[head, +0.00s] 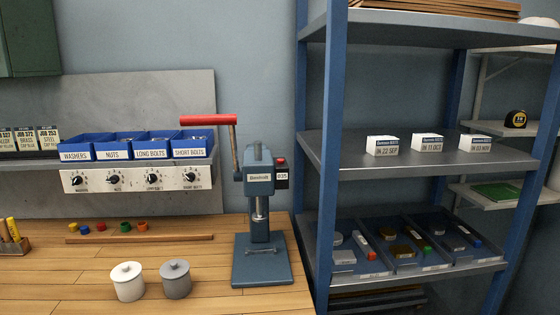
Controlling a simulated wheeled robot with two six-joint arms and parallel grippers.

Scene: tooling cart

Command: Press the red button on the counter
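A small red button (281,161) sits on top of a small dark counter (282,182) that shows what looks like 035. The counter is on the right side of the head of a blue-grey bench press (260,215), which stands upright on the wooden bench top. The press has a long red handle (208,120) raised at its upper left, clear of the button. Neither of my grippers is in view.
A white lidded jar (127,282) and a grey lidded jar (175,279) stand left of the press. Blue labelled bins (113,148) sit above a knob panel (139,179). A blue-posted shelf rack (327,165) stands close on the right.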

